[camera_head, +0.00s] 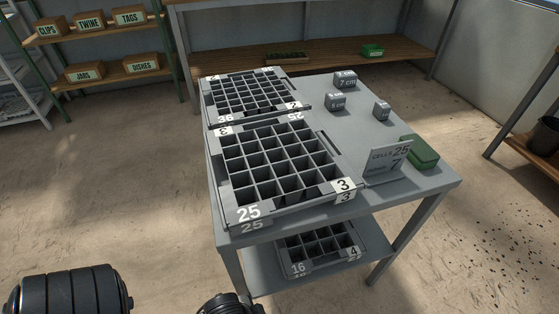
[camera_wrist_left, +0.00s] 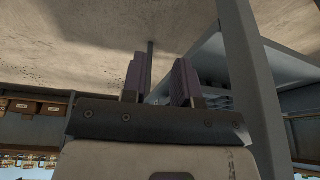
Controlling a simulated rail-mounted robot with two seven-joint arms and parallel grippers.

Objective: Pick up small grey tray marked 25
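The grey tray marked 25 (camera_head: 249,213) lies flat on the near left part of the grey table, with a grid of open, empty-looking cells. White plates at its near right corner carry the number 3. My left gripper (camera_wrist_left: 157,78) shows in the left wrist view with its two dark fingers apart and nothing between them. The tray does not show clearly in that view, and neither gripper's fingers show in the head view. Dark parts of my arms show along its bottom edge, away from the tray.
A tray marked 36 (camera_head: 225,119) lies just behind. Small grey blocks (camera_head: 336,102), a card reading CELLS 25 (camera_head: 388,163) and a green box (camera_head: 421,152) stand to the right. A tray marked 16 (camera_head: 299,268) is on the lower shelf.

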